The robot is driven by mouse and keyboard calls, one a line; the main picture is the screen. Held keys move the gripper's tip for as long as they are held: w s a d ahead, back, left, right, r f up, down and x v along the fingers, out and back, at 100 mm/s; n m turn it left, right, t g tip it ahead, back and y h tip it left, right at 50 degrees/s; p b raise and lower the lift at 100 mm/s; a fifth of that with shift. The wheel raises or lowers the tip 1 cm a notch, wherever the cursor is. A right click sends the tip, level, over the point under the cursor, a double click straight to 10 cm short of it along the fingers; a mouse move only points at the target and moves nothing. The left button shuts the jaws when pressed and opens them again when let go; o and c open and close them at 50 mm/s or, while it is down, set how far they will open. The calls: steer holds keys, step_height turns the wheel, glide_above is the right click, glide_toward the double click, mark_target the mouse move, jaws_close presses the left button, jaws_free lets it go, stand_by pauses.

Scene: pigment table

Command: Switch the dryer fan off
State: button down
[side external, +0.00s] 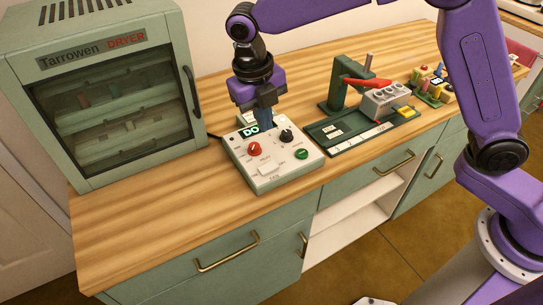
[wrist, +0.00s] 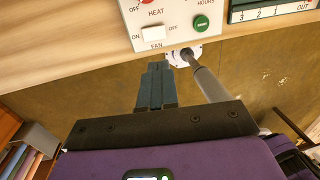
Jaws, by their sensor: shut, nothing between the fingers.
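The dryer's control box (side external: 272,155) is a pale box on the wooden counter. Its white fan switch (side external: 268,169) is near the front edge of the top face. In the wrist view the fan switch (wrist: 154,34) sits between the words ON at left and OFF at right; I cannot tell which way it is tipped. My gripper (side external: 265,125) is shut and empty, over the back part of the box, behind the switch. In the wrist view my gripper (wrist: 157,65) points toward the box, its fingers apart from the switch in the picture.
The Tarrowen dryer cabinet (side external: 115,95) stands at left, closed. A green press (side external: 340,95) with a red lever stands at right. The counter front (side external: 180,225) is clear.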

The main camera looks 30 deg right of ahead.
mark_target(273, 166)
steer(key=f, duration=0.4)
steer(key=d+f, duration=0.1)
steer(key=f, duration=0.7)
steer(key=shift+d+f, duration=0.15)
steer(key=shift+d, duration=0.25)
